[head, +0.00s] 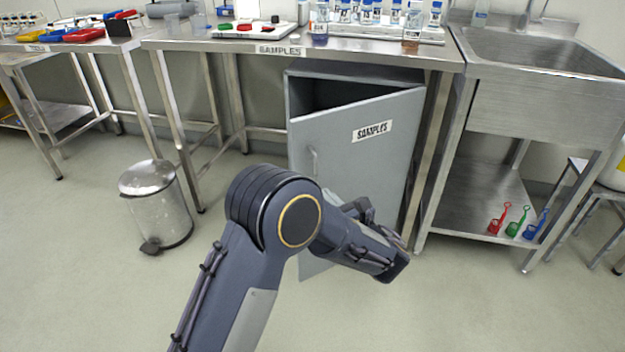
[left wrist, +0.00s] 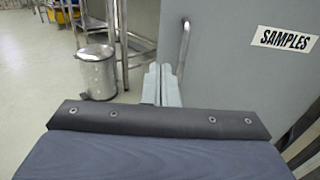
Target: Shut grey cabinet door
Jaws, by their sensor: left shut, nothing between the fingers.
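The grey cabinet (head: 300,92) stands under the steel table. Its grey door (head: 370,160), labelled SAMPLES, is ajar: it hinges at the right, and its left edge stands out from the body, with a dark gap above it. A bar handle (head: 313,160) is near the door's left edge. The door (left wrist: 225,70) and handle (left wrist: 184,48) also show in the left wrist view. My left gripper (left wrist: 162,85) is shut and empty, its pale fingers close to the door below the handle; I cannot tell if they touch. In the head view my left arm hides the door's lower part. My right gripper is not in view.
A metal pedal bin (head: 155,205) stands on the floor left of the cabinet. Table legs flank the cabinet, and a steel sink unit (head: 540,95) is at the right. Bottles and trays stand on the tabletop. The floor in front is clear.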

